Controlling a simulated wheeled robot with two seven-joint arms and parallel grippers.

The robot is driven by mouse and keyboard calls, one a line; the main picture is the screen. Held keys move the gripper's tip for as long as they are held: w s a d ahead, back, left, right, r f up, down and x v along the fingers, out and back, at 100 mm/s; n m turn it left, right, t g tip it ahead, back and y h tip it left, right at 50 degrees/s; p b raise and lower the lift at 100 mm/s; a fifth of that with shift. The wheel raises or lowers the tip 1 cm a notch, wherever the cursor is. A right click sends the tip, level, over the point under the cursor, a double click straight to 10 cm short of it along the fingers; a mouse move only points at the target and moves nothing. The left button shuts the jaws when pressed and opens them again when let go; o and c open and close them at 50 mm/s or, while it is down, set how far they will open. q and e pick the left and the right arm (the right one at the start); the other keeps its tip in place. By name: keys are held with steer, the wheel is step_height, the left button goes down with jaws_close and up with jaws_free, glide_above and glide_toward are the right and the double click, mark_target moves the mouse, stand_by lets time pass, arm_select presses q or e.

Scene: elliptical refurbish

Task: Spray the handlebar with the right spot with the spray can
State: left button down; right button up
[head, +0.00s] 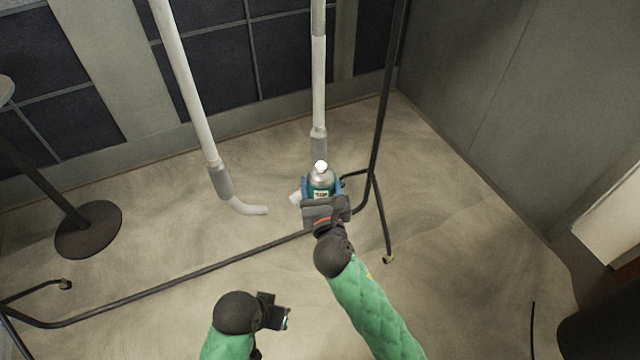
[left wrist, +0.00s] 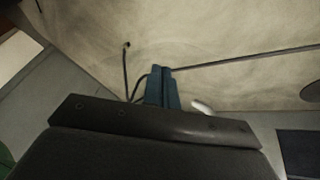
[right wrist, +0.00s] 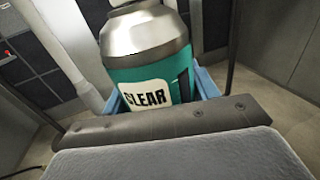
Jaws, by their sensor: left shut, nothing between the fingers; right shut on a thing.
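The spray can (head: 321,180) is teal with a silver shoulder, a white cap and a white label. My right gripper (head: 322,190) is shut on it and holds it upright in front of the right hanging bar. In the right wrist view the can (right wrist: 150,55) stands between the blue fingers, its label reading "CLEAR". Two handlebars with grey grips hang from above: the left one (head: 190,90) has a bent lower end, and the right one (head: 318,80) has its lower end partly hidden behind the can. My left gripper (left wrist: 162,88) is shut and empty, low in the head view.
A thin black rack frame (head: 200,270) runs along the floor and rises right of the right handlebar. A black round-based stand (head: 88,230) is at left. A dark-panelled wall (head: 240,60) is behind. The floor at right is mostly clear.

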arm_select(q)
steer(key=w+d+r+m+t, duration=0.3)
steer(key=w+r+t, duration=0.4)
steer(key=w+r, duration=2.05)
steer(key=shift+w+d+r+m+t+h, duration=0.5)
steer(key=shift+d+r+m, duration=1.8)
steer(key=shift+r, duration=2.85)
steer(key=shift+w+d+r+m+t+h, duration=0.1)
steer(key=shift+w+d+r+m+h, duration=1.1)
steer(key=shift+d+r, duration=2.95)
steer(key=shift+w+d+r+m+t+h, duration=0.1)
steer(key=shift+d+r+m+t+h, duration=0.25)
steer(key=shift+d+r+m, duration=3.75)
steer(key=shift+s+a+f+m+g+y, duration=0.95)
steer(key=shift+a+f+g, duration=1.2)
steer(key=shift+f, duration=1.85)
steer(key=shift+s+a+f+m+g+y, duration=0.45)
steer(key=shift+s+a+f+g+y, duration=1.35)
steer(key=shift+f, duration=2.15)
steer(key=shift+s+a+f+m+g+y, duration=0.8)
steer(key=shift+a+f+g, duration=1.65)
steer(key=shift+f, duration=1.55)
